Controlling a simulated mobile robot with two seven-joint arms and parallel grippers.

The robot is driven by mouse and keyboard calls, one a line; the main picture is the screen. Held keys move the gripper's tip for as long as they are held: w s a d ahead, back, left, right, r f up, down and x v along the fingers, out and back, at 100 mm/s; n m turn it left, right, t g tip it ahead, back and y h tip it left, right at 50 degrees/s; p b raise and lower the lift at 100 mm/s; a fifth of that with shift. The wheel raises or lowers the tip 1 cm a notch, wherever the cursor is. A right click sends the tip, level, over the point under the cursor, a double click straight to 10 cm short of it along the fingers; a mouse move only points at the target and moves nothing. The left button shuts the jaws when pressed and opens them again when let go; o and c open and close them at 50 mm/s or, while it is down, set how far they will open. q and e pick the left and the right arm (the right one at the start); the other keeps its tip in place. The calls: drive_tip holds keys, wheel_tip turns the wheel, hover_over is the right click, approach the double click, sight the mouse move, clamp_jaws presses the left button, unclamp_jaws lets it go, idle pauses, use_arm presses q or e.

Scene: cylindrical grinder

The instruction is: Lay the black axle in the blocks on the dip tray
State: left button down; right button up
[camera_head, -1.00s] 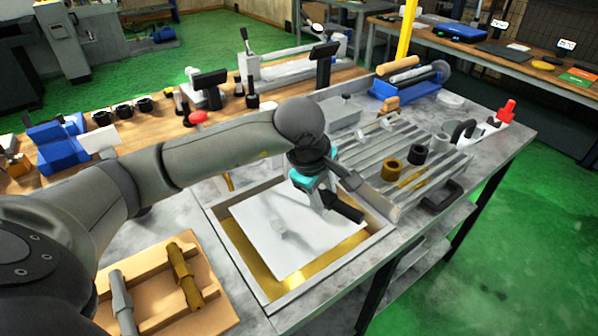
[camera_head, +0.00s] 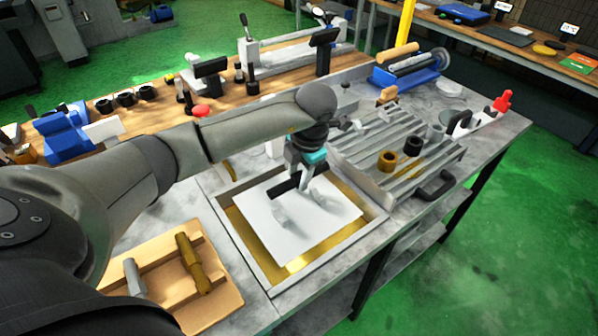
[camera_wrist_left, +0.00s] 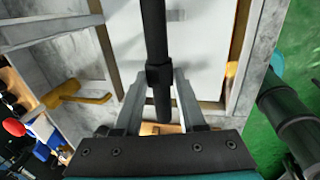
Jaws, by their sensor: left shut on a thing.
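The dip tray (camera_head: 262,272) is a square metal frame with yellow liquid around a white plate (camera_head: 301,243). A pale grey block (camera_head: 283,216) stands on the plate. I cannot clearly make out a second block near my fingers. My left gripper (camera_head: 307,178) is above the rear part of the plate, shut on the black axle (camera_head: 284,188). The axle also shows in the left wrist view (camera_wrist_left: 154,35), held crosswise between the fingers (camera_wrist_left: 159,92) with its thicker collar near them. It looks raised above the plate, clear of the visible block.
A wooden rack (camera_head: 222,290) with a brown axle (camera_head: 193,264) and a grey axle (camera_head: 134,277) lies left of the tray. A ribbed rack (camera_head: 400,140) with rings and a black handle (camera_head: 436,186) stands to the right. A wooden workbench runs behind.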

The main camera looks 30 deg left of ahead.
use_arm(q)
drive_tip(key=shift+s+d+b+x, duration=0.1)
drive_tip(key=shift+d+b+x, duration=0.15)
drive_tip(key=shift+b+x, duration=0.9)
drive_tip(key=shift+s+d+b+x, duration=0.1)
drive_tip(key=shift+d+b+x, duration=0.2)
drive_tip(key=shift+b+x, duration=0.9)
drive_tip(key=shift+s+d+b+x, duration=0.1)
drive_tip(key=shift+d+b+x, duration=0.15)
drive_tip(key=shift+b+x, duration=0.9)
drive_tip(key=shift+w+a+f+p, duration=0.1)
drive_tip(key=shift+f+p, duration=0.4)
drive_tip(key=shift+f, duration=0.05)
drive_tip(key=c, duration=0.8)
unclamp_jaws()
drive_tip(key=o, duration=0.4)
drive_tip(key=shift+f, duration=0.1)
drive_tip(key=p+v, duration=0.1)
drive_tip(key=v, duration=1.4)
